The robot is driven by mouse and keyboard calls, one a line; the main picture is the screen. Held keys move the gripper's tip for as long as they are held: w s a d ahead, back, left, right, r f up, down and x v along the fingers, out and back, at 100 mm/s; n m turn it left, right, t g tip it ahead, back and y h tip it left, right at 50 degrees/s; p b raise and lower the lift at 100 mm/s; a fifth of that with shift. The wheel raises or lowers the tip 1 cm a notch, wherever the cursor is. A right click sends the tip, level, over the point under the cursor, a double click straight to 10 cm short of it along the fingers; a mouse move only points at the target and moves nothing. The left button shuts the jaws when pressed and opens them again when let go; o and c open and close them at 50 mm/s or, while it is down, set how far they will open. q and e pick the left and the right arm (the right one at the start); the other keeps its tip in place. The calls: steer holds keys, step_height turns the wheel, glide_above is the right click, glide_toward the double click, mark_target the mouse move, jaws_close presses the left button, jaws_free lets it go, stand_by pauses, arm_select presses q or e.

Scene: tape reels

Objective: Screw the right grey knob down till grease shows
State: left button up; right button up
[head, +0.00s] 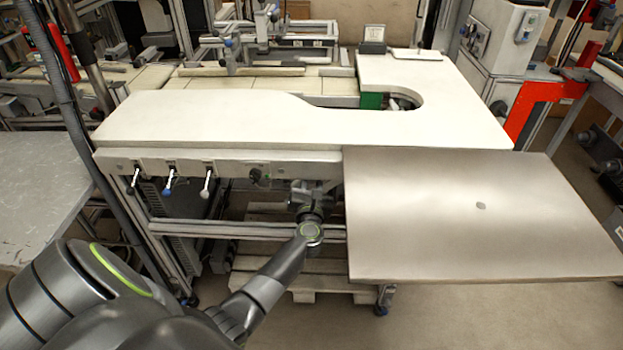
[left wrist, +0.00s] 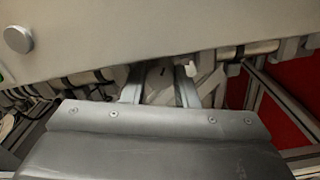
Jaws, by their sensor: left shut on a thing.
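My left gripper (head: 314,187) reaches in under the front edge of the white table, at the left side of the metal panel. In the left wrist view its two fingers (left wrist: 158,88) stand on either side of a grey piece (left wrist: 158,76) with a dark slit, and are shut on it. It sits where a grey knob would be, but its full shape is hidden by the fingers and the gripper body. No grease can be made out. My right gripper is in neither view.
Several levers and knobs line the front rail (head: 230,165) to the left. A pallet (head: 320,275) lies below.

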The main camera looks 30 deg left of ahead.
arm_select(q)
steer(key=m+p, duration=0.2)
steer(key=m, duration=0.1)
steer(key=shift+m, duration=0.4)
steer(key=m+p, duration=0.2)
steer(key=m, duration=0.2)
steer(key=shift+m, duration=0.3)
steer(key=m+p, duration=0.2)
steer(key=m, duration=0.2)
steer(key=shift+m, duration=0.3)
steer(key=m+p, duration=0.2)
steer(key=m, duration=0.1)
steer(key=shift+m, duration=0.3)
steer(key=m+p, duration=0.1)
steer(key=m, duration=0.2)
steer(key=shift+m, duration=0.3)
steer(key=m+p, duration=0.2)
steer(key=m, duration=0.2)
steer(key=shift+m, duration=0.3)
steer(key=m, duration=0.3)
steer(key=shift+p, duration=0.4)
steer(key=shift+f+m+p, duration=0.1)
steer(key=shift+m+p, duration=0.25)
steer(key=shift+m, duration=1.65)
steer(key=shift+s, duration=0.1)
